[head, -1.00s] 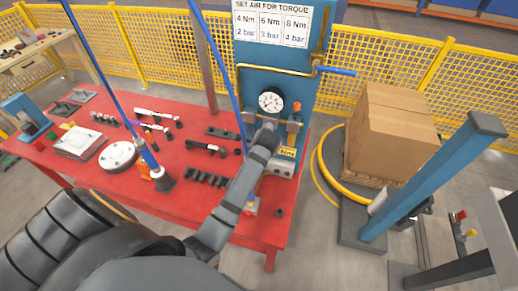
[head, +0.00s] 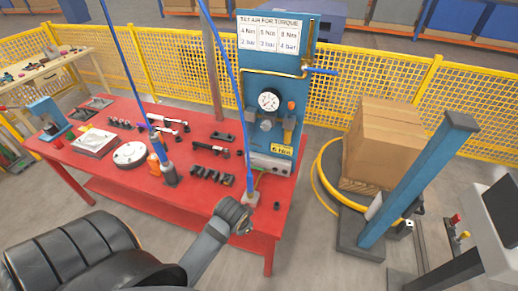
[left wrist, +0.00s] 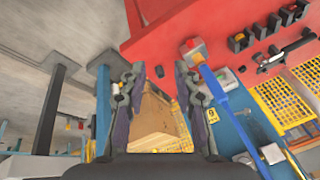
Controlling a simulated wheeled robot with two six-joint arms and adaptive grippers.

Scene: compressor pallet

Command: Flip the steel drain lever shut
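I cannot pick out the steel drain lever in either view. The blue panel (head: 283,62) stands at the table's back right with a round gauge (head: 268,101), a regulator and fittings below it, and a yellow label (head: 281,149). My left gripper (head: 236,214) is over the table's front right edge, apart from the panel; its fingers are hard to make out there. In the left wrist view its two fingers (left wrist: 153,105) are spread with nothing held between them; the box shows beyond. The panel's edge and label (left wrist: 211,115) lie right of the fingers. My right gripper is in neither view.
The red table (head: 115,190) carries tools, blocks and a white disc (head: 130,154). Blue hoses (head: 233,80) hang over it. A cardboard box (head: 385,140) sits right of the panel beside a blue post (head: 415,190) and a coiled yellow hose (head: 322,170). Yellow fencing is behind.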

